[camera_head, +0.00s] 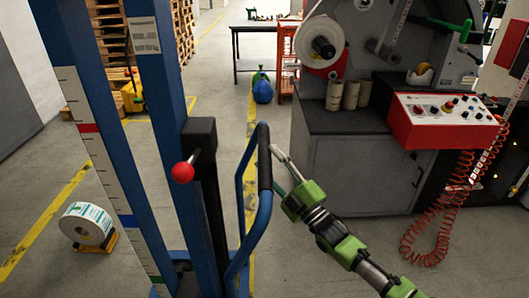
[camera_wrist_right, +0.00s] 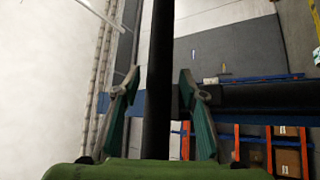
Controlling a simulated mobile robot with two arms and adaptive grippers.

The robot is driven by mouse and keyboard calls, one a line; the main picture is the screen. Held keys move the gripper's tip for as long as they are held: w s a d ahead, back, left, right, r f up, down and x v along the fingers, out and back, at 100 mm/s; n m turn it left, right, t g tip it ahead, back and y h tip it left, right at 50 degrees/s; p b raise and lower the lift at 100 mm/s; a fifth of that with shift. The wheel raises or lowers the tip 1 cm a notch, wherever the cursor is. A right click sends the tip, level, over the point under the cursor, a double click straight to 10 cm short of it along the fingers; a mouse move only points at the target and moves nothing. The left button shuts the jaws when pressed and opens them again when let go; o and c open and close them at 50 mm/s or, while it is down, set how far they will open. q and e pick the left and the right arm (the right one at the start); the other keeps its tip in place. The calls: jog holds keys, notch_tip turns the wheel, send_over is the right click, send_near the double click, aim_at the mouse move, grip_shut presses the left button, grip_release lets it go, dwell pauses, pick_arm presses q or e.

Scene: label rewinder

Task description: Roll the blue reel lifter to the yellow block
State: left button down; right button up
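The blue reel lifter (camera_head: 165,120) stands close in front of me, its tall blue mast filling the left part of the head view. It has a blue handle loop (camera_head: 240,200) with a black grip (camera_head: 265,170). My right gripper (camera_head: 277,165) is at this grip. In the right wrist view, the black bar (camera_wrist_right: 160,80) runs between the two open fingers (camera_wrist_right: 158,85), with a gap on each side. A label reel (camera_head: 87,224) rests on a small yellow block (camera_head: 110,241) on the floor at left. My left gripper is not in view.
The label rewinder's grey cabinet (camera_head: 355,172) with a red control panel (camera_head: 445,118) stands at right. A coiled red hose (camera_head: 428,240) hangs to the floor. A blue bottle (camera_head: 262,91), a dark table (camera_head: 254,28) and wooden pallets (camera_head: 183,20) are behind. Floor at left is mostly clear.

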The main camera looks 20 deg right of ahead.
jog(key=shift+x, duration=1.4)
grip_shut()
